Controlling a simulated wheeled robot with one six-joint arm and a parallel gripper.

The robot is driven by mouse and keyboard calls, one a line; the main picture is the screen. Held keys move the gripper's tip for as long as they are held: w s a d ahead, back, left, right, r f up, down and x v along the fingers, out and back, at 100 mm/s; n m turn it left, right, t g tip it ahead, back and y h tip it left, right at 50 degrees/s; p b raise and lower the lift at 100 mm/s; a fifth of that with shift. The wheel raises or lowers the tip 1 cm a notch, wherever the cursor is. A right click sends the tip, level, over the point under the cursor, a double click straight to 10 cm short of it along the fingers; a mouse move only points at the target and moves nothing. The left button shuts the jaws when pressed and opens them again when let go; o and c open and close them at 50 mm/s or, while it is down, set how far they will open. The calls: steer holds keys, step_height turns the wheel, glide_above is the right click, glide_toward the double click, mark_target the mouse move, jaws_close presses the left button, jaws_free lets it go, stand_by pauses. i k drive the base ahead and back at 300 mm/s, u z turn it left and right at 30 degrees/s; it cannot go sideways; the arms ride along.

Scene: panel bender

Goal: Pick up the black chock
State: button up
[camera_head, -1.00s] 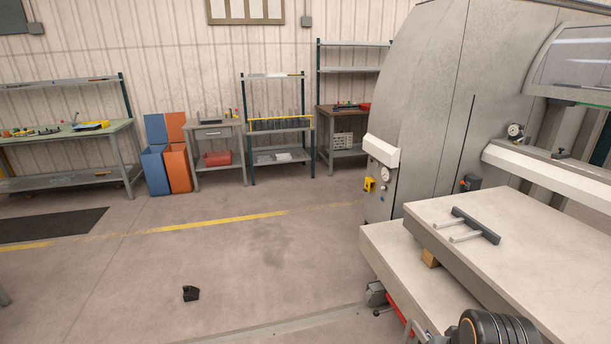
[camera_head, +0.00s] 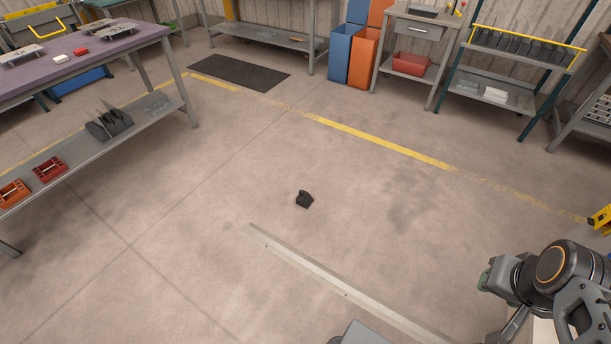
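The black chock (camera_head: 304,200) lies on the bare concrete floor near the middle of the head view. It is small and dark, with a raised part on one side. Nothing touches it. Part of my arm shows at the lower right, well apart from the chock. The fingertips of my gripper cannot be made out, so I cannot tell whether it is open or shut.
A pale strip (camera_head: 345,290) runs along the floor just in front of the chock. A purple-topped table (camera_head: 95,62) with a lower shelf stands at the left. Blue and orange bins (camera_head: 362,58) and shelves are at the back. Floor around the chock is clear.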

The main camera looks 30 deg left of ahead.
mark_target(304, 199)
steer(key=u, duration=0.45)
steer(key=i, duration=1.75)
steer(key=u, duration=1.6)
steer(key=i, duration=0.9)
steer(key=u, duration=1.35)
steer(key=i, duration=0.3)
steer(key=u, duration=0.3)
